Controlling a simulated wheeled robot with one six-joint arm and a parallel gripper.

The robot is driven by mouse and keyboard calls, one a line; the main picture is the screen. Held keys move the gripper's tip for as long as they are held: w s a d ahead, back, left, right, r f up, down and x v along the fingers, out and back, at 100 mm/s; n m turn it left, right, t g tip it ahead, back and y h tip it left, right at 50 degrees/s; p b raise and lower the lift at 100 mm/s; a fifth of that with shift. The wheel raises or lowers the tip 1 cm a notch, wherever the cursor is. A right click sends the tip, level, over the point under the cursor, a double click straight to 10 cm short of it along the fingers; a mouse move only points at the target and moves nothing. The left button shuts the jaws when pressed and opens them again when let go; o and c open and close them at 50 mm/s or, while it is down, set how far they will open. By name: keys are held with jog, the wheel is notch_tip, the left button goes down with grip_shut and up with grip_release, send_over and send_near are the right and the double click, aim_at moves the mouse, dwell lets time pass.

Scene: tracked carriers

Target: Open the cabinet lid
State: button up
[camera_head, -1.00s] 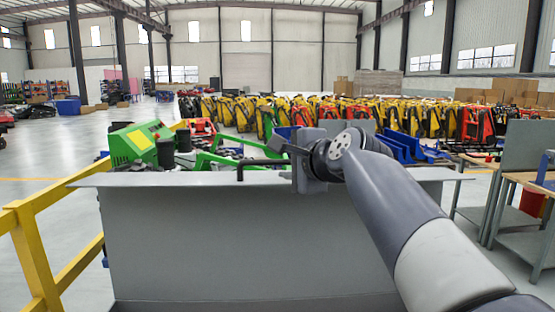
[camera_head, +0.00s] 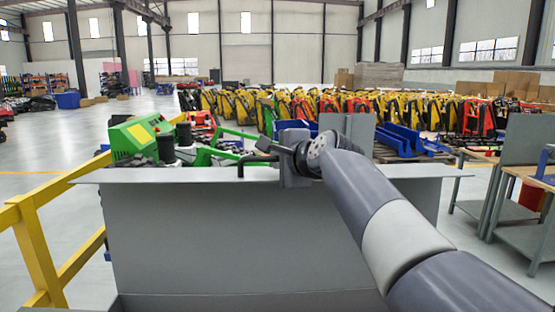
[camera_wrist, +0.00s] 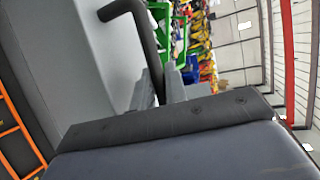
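The grey cabinet (camera_head: 240,235) stands in front of me in the head view, with a thin flat lid (camera_head: 120,177) across its top. The lid looks level and down. A black bar handle (camera_head: 240,168) rises from it left of centre. My gripper (camera_head: 268,150) is at the right end of this handle, partly hiding it. In the wrist view the handle (camera_wrist: 140,32) runs down to the grey fingers (camera_wrist: 160,88) and seems to pass between them. Whether the fingers press on it cannot be told.
A yellow rail (camera_head: 38,250) stands close on the left. A green machine (camera_head: 140,137) is behind the cabinet. Workbenches (camera_head: 510,205) stand on the right. Blue carriers (camera_head: 405,143) and rows of yellow and red ones fill the hall behind.

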grip_shut()
jog(key=shift+f, duration=0.1)
jog(key=shift+s+f+b, duration=0.1)
jog(key=shift+s+b, duration=0.05)
jog(key=shift+b, duration=0.25)
jog(key=s+f+t+b, duration=0.1)
jog(key=s+b, duration=0.7)
jog(key=shift+f+n+t+y, duration=0.3)
jog(key=shift+f+n+t, duration=0.05)
jog(key=shift+n+t, duration=0.05)
